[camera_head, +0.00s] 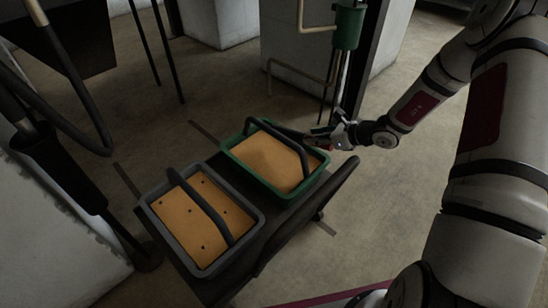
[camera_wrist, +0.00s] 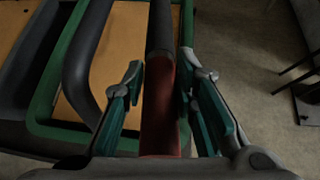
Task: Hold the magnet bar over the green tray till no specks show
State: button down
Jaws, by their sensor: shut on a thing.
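My gripper (camera_wrist: 157,78) is shut on the red grip of the magnet bar (camera_wrist: 162,112), between its two teal-padded fingers. The bar's dark rod points away from me. In the head view my gripper (camera_head: 328,137) is at the far right edge of the green tray (camera_head: 311,184), and the bar reaches over the tray's far side. The tray holds a flat orange-tan layer with a dark arched handle across it. I see no dark specks on the visible part of that layer; the handle and bar hide some of it. The gap between bar and layer is hard to judge.
A grey tray (camera_head: 256,229) stands left of the green one, with a similar tan layer, several dark specks and a dark handle. Both sit on a dark stand (camera_head: 275,238). A green canister (camera_head: 348,27) and pipes stand behind. Floor is open at the right.

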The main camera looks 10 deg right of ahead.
jog(key=shift+r+p, duration=2.9)
jog(key=shift+r, duration=1.6)
jog(key=s+a+r+n+g+y, duration=0.1)
jog(key=s+a+r, duration=0.2)
jog(key=s+r, duration=0.45)
jog(key=s+a+r+n+g+y, duration=0.1)
jog(key=s+a+r+n, duration=0.15)
jog(key=s+r, duration=0.55)
notch_tip(320, 180, up, 31)
jog(key=w+m+t+h+p, duration=0.1)
jog(key=m+t+h+p, duration=0.3)
jog(key=p, duration=2.3)
jog(key=m+h, duration=0.2)
jog(key=m, duration=0.2)
jog(key=shift+a+f, duration=0.2)
jog(key=shift+a, duration=0.2)
jog(key=shift+w+a, duration=0.1)
